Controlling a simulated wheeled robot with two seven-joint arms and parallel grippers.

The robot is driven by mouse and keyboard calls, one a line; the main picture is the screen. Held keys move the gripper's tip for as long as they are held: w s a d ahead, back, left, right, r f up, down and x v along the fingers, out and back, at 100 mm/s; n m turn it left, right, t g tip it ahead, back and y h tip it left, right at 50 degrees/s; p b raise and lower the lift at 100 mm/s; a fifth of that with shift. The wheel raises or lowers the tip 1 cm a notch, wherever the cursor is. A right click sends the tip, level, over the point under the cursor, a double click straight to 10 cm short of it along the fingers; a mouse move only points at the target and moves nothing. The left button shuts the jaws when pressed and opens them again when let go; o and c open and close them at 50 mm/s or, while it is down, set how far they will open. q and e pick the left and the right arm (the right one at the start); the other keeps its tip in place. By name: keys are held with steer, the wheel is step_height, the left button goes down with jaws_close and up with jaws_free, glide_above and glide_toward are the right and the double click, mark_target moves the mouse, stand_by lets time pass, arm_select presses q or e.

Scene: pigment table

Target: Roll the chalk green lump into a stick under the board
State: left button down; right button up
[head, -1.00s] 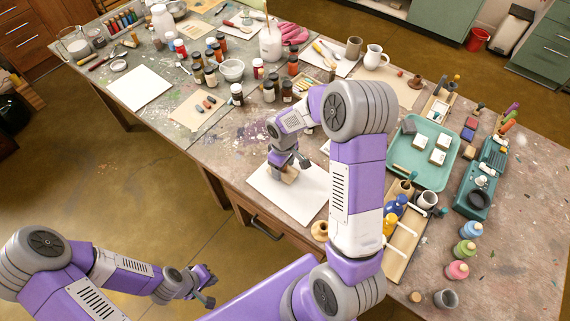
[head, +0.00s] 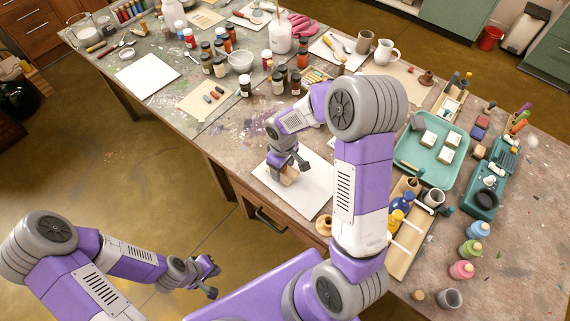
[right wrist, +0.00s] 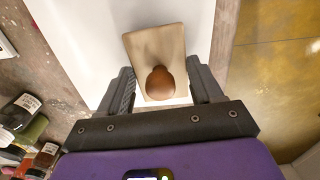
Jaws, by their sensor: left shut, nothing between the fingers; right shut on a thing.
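The board (right wrist: 150,45) is a small tan wooden plate with a round brown knob (right wrist: 160,83). It lies over the white sheet; in the head view its edge (head: 288,178) shows below my right gripper (head: 291,164). My right gripper is shut on the knob, with a finger on each side in the right wrist view (right wrist: 162,88). I see no chalk green lump in either view; the space under the board is hidden. My left gripper (head: 210,280) is shut and empty, off the table at the lower left, over the floor.
The white sheet (head: 305,198) lies at the table's front edge, with bare room around the board. A teal tray (head: 408,160) with pale blocks and a wooden rack (head: 408,250) with bottles stand to the right. Several jars (head: 278,84) stand behind the sheet.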

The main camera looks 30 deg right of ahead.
steer(key=shift+w+d+p, duration=0.2)
steer(key=shift+w+d, duration=0.2)
steer(key=shift+d, duration=0.45)
steer(key=shift+w+d+p, duration=0.25)
steer(key=shift+w+d, duration=0.1)
steer(key=shift+d, duration=0.5)
steer(key=shift+w+d+p, duration=0.2)
steer(key=shift+w+d, duration=0.2)
steer(key=shift+d, duration=0.45)
steer(key=shift+s+a, duration=0.3)
steer(key=shift+a, duration=0.35)
steer(key=shift+s+a, duration=0.3)
steer(key=shift+a, duration=0.35)
step_height(320, 180, up, 8)
steer(key=p, duration=0.5)
steer(key=shift+p, duration=0.4)
